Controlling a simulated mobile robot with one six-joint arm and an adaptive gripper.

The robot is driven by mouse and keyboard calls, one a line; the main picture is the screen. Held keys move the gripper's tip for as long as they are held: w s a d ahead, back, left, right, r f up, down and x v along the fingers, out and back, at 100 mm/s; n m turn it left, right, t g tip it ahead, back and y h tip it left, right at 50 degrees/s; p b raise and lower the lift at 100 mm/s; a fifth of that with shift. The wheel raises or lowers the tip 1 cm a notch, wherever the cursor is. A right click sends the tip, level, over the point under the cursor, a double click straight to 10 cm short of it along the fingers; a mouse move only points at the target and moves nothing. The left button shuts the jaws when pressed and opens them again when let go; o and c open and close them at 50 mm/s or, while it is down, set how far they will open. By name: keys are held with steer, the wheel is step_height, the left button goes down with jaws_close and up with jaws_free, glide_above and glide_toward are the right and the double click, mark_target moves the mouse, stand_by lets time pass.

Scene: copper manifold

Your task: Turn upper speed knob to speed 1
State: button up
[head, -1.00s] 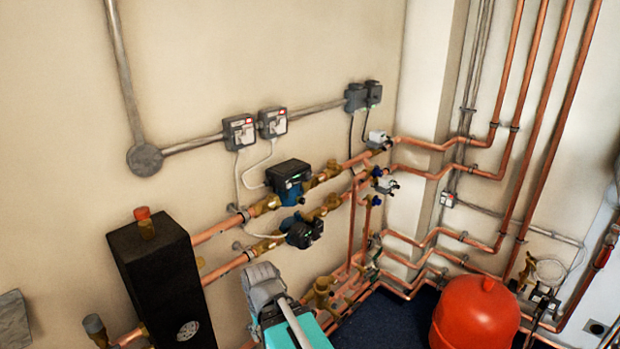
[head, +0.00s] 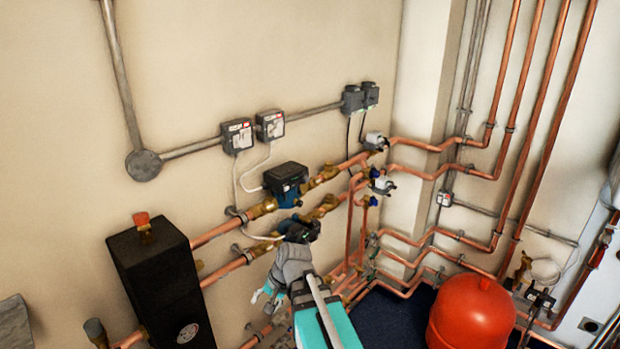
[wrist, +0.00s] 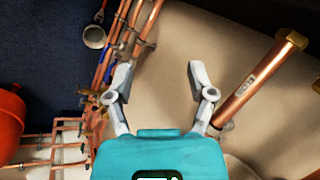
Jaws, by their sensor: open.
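The upper pump (head: 286,183), a dark box with a blue body, sits on the upper copper pipe in the head view. The lower pump (head: 299,229), black, sits just below on the lower pipe, partly behind my arm. My gripper (head: 263,301) is below both pumps and to their left, with its fingers pointing left. In the wrist view my gripper (wrist: 158,75) is open and empty, its fingers spread over bare wall. The pumps cannot be recognised in the wrist view.
A black box (head: 163,290) stands at the left on the lower pipes. A red tank (head: 474,315) stands on the floor at the right. Copper pipes (wrist: 262,78) run close to my gripper. The wall above the pumps carries grey switch boxes (head: 270,125).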

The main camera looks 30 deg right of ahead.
steer(key=w+d+r+m+t+y+p, duration=0.2)
steer(key=w+d+r+m+t+y, duration=0.1)
steer(key=w+d+r+m+t, duration=0.25)
steer(key=m+t+h+p, duration=0.1)
steer(key=m+t+p, duration=0.2)
steer(key=m+t, duration=1.05)
glide_toward(308, 179)
steer(key=s+d+r+m+g, duration=0.2)
steer(key=s+r+m+g, duration=0.2)
steer(key=s+g, duration=0.1)
steer(key=shift+d+f, duration=0.1)
steer(key=shift+d, duration=0.1)
steer(key=shift+w, duration=0.25)
steer(key=x, duration=1.3)
steer(key=shift+w, duration=0.3)
jaws_close()
